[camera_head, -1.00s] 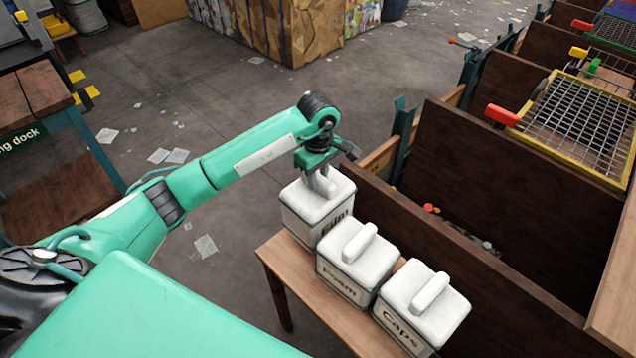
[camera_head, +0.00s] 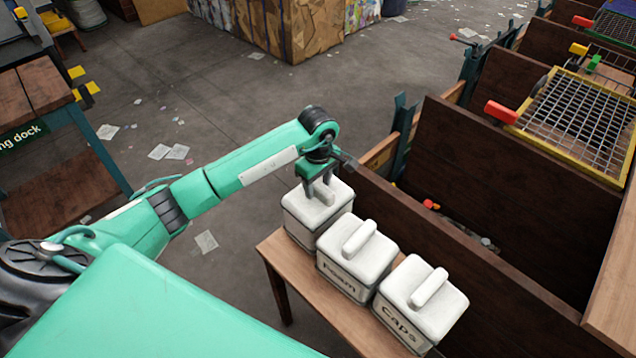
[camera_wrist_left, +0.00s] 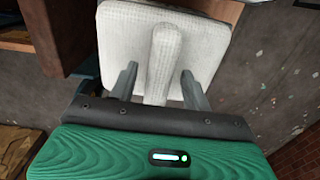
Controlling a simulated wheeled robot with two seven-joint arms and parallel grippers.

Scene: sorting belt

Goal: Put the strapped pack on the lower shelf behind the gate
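No strapped pack shows clearly in either view. My left gripper (camera_head: 319,196) is over the rear white-lidded bin (camera_head: 306,226) on a small wooden table. In the left wrist view its two fingers (camera_wrist_left: 158,88) stand apart, on either side of the lid's raised handle (camera_wrist_left: 163,52), with gaps showing. At the left stands a dock rack with a lower wooden shelf (camera_head: 62,196) and an upper wooden deck (camera_head: 36,92); yellow parts (camera_head: 86,90) stick out at its side. I cannot tell whether these are the gate. My right gripper is out of view.
Bins marked Foam (camera_head: 350,272) and Caps (camera_head: 402,325) stand beside the rear bin on the wooden table (camera_head: 300,275). Brown-walled bays (camera_head: 500,190) and a yellow-framed mesh (camera_head: 580,120) fill the right. Grey floor with scattered papers lies open between table and rack.

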